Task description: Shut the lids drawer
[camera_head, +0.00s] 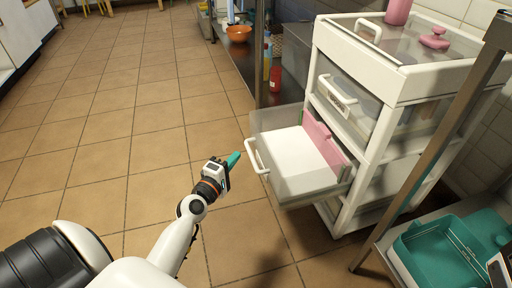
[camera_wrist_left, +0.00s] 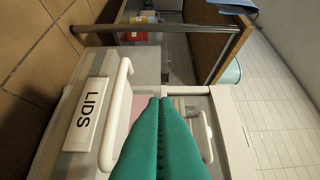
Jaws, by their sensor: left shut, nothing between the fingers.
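The lids drawer (camera_head: 287,186) is pulled out of a white cart, with a white bar handle (camera_head: 255,157) on its front. In the left wrist view its front bears a "LIDS" label (camera_wrist_left: 87,114) beside the handle (camera_wrist_left: 116,112). A white panel and a pink piece show inside it. My left gripper (camera_head: 234,158) has teal fingers, shut and empty. In the head view it appears just left of the handle, with a small gap between them. In the left wrist view the fingers (camera_wrist_left: 163,102) cover part of the drawer. My right gripper does not show clearly.
The white cart (camera_head: 352,130) has another drawer (camera_head: 345,98) above, which looks closed. A metal post (camera_head: 440,125) stands at right, near a teal tray (camera_head: 440,255). A shelf with bottles and an orange bowl (camera_head: 239,33) is behind. Tiled floor (camera_head: 130,130) at left is clear.

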